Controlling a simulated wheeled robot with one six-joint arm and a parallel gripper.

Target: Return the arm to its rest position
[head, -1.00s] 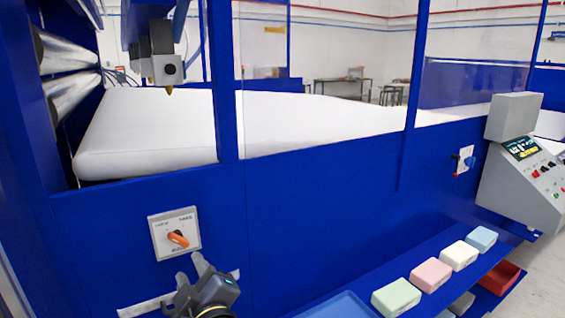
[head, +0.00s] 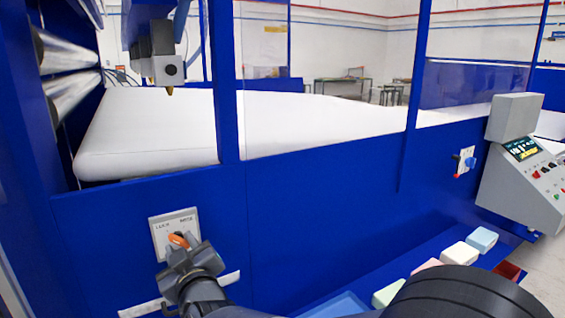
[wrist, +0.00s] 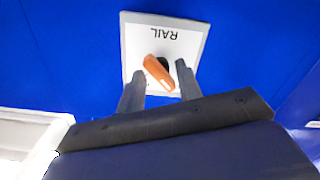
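My gripper (head: 185,250) is in front of the white switch plate (head: 172,222) on the blue machine panel. The plate's orange knob (head: 179,239) shows just above the gripper in the head view. In the wrist view my gripper (wrist: 159,68) has its two fingers spread, one on each side of the orange knob (wrist: 157,73), with visible gaps. The plate (wrist: 183,34) carries the word RAIL, upside down there. I cannot tell how deep the knob sits between the fingers. My arm crosses the bottom of the head view.
A white foam slab (head: 150,130) lies inside the blue frame behind the panel. A shelf at lower right holds white (head: 460,254), blue (head: 482,240) and green (head: 388,294) blocks; my arm partly hides a pink one. A control console (head: 525,170) stands at right.

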